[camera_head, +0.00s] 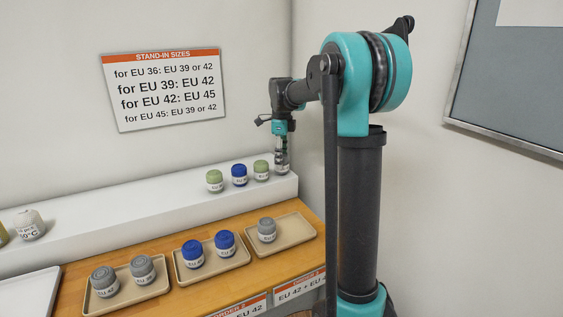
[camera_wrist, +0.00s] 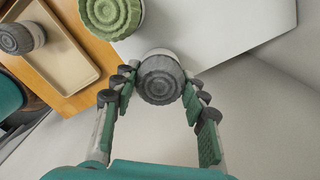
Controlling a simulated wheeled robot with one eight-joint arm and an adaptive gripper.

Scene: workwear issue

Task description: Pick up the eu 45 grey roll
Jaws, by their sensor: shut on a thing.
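A grey roll (camera_wrist: 160,80) with a white label band sits between the fingers of my gripper (camera_wrist: 161,88) in the wrist view. The fingers touch it on both sides. In the head view my gripper (camera_head: 282,155) points down at the right end of the white shelf, around the roll (camera_head: 282,169). The roll appears to be on or just above the shelf. Its size label cannot be read. Another grey roll (camera_head: 267,230) stands in the right tray, and two grey rolls (camera_head: 104,281) (camera_head: 142,269) stand in the left tray.
Close left of my gripper on the white shelf (camera_head: 150,214) stand a green roll (camera_head: 261,170), a blue roll (camera_head: 239,175) and another green roll (camera_head: 214,181). The middle tray (camera_head: 212,264) holds two blue rolls. A sign (camera_head: 163,88) lists stand-in sizes. A wall is close on the right.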

